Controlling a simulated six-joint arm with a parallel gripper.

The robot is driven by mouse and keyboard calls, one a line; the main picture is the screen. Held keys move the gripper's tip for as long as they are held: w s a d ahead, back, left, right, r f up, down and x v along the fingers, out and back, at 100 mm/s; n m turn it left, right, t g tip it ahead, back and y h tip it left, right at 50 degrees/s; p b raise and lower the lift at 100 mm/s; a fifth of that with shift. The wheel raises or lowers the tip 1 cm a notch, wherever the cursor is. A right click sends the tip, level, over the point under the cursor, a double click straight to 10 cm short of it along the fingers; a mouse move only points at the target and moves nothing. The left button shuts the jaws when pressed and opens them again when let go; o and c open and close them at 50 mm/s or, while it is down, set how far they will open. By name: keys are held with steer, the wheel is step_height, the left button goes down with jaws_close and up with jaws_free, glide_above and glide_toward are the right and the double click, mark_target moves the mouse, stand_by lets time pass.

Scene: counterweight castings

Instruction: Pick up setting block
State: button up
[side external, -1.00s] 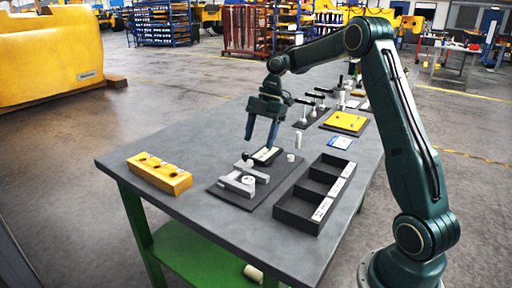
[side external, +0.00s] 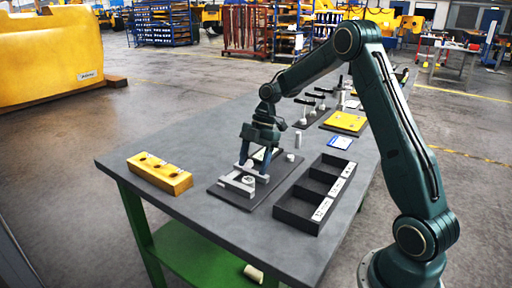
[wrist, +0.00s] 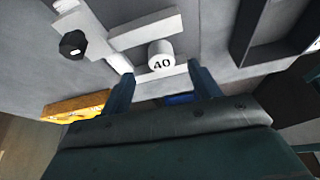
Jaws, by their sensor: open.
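A short pale cylinder marked "40" (wrist: 161,61), which I take to be the setting block, stands against pale grey bars (wrist: 146,29) in the wrist view. In the side view the grey bar piece (side external: 236,184) lies on a dark plate (side external: 232,198) on the table. My gripper (side external: 254,173) is low over this plate, pointing down. In the wrist view its blue fingertips (wrist: 162,72) are spread to either side of the cylinder. The gap between them holds nothing gripped. I cannot tell if the fingers touch the bars.
A yellow block with holes (side external: 160,173) lies left of the plate. A black divided tray (side external: 296,212) lies close on the right. A yellow plate (side external: 345,122), a blue-and-white card (side external: 341,142) and several upright tools stand farther back. The table's front left is clear.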

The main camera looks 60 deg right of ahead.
mark_target(249, 178)
steer(key=shift+x, duration=2.5)
steer(key=shift+s, duration=0.15)
jaws_close()
steer(key=shift+r, duration=0.15)
step_height(249, 178, up, 20)
